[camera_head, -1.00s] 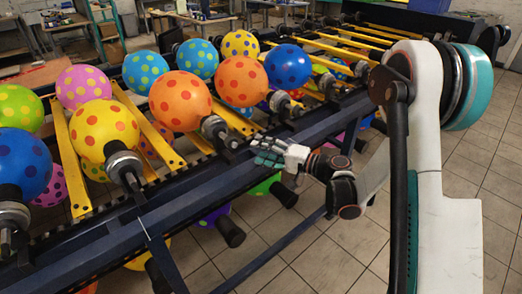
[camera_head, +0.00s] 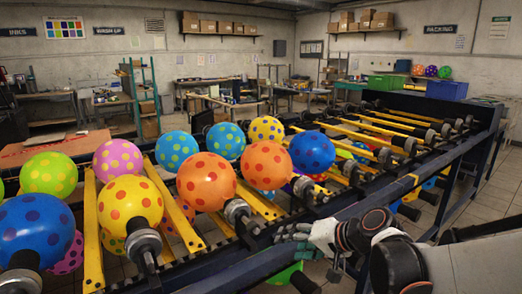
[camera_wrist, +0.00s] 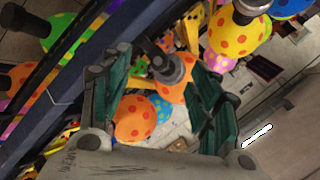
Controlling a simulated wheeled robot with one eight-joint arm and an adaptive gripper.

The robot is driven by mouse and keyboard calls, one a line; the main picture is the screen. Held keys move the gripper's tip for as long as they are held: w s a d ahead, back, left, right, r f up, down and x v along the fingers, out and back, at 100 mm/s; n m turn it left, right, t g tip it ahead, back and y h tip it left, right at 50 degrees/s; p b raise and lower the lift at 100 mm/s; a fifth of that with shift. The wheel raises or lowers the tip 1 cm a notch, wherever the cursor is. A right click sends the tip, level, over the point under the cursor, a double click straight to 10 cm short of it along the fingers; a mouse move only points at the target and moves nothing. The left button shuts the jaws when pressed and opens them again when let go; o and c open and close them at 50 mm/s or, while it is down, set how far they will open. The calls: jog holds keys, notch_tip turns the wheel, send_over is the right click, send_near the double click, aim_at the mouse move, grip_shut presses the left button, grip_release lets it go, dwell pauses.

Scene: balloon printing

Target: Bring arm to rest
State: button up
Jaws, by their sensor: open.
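My gripper (camera_head: 297,232) is at the front rail of the balloon machine (camera_head: 262,262), low in the middle right of the head view. In the wrist view its two green-lined fingers (camera_wrist: 160,105) stand wide apart with nothing held between them. Past the fingers, an orange dotted balloon (camera_wrist: 133,118) and a blue dotted balloon (camera_wrist: 160,107) show. My arm comes in from the lower right of the head view.
Dotted balloons sit on spindles along the machine, such as a yellow one (camera_head: 131,203) and a blue one (camera_head: 312,151). Yellow bars (camera_head: 366,132) without balloons lie at the right. Green (camera_head: 388,85) and blue (camera_head: 441,90) crates stand at the back right. Tiled floor is clear at the right.

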jog(key=s+d+r+n+h, duration=0.1)
jog(key=s+d+h, duration=0.3)
jog(key=s, duration=0.6)
jog(key=s+d+n+h, duration=0.1)
jog(key=s+d+h, duration=0.3)
jog(key=s+d, duration=0.3)
jog(key=s, duration=0.4)
jog(key=shift+s+r+n, duration=0.2)
jog(key=shift+r+n, duration=0.15)
jog(key=shift+n, duration=0.05)
